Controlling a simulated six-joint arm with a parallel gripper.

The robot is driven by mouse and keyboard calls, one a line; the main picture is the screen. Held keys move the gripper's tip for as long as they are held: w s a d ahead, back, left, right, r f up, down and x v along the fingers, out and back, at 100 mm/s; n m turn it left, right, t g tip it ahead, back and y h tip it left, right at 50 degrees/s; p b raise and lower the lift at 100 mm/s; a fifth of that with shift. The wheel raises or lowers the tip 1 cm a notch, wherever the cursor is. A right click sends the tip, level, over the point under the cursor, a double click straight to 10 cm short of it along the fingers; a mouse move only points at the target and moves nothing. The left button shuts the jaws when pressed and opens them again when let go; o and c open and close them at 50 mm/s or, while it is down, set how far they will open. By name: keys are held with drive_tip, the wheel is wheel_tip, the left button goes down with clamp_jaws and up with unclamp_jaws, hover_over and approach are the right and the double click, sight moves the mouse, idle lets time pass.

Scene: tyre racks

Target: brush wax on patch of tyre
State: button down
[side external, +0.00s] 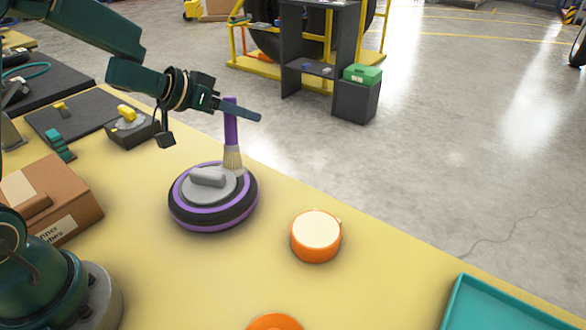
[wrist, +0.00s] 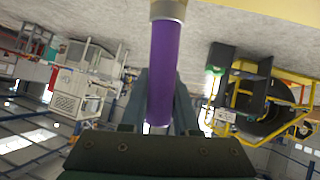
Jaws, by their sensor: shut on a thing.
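My gripper (side external: 232,110) is shut on the purple handle of a brush (side external: 232,135), which hangs upright with its tan bristles down. In the wrist view the purple handle (wrist: 163,70) runs between my fingers (wrist: 160,105), with the metal collar at the top edge. A small black tyre (side external: 214,218) with purple rings lies flat on the yellow table, with a grey raised patch (side external: 208,177) on top. The bristles are at the tyre's back right; I cannot tell whether they touch it. An orange pot (side external: 316,240) with a cream top, perhaps wax, stands right of the tyre.
A cardboard box (side external: 55,200) stands at the left of the table (side external: 170,280). A teal tray (side external: 500,308) is at the front right, and an orange round thing (side external: 275,322) is cut off at the bottom edge. Dark mats with small tools lie behind.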

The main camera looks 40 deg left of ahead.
drive_tip(key=shift+d, duration=0.15)
idle(2.2)
wheel_tip(320, 180, up, 7)
idle(0.8)
drive_tip(key=shift+f, duration=0.1)
idle(0.6)
drive_tip(key=shift+f, duration=2.85)
drive_tip(key=shift+f, duration=0.45)
idle(0.5)
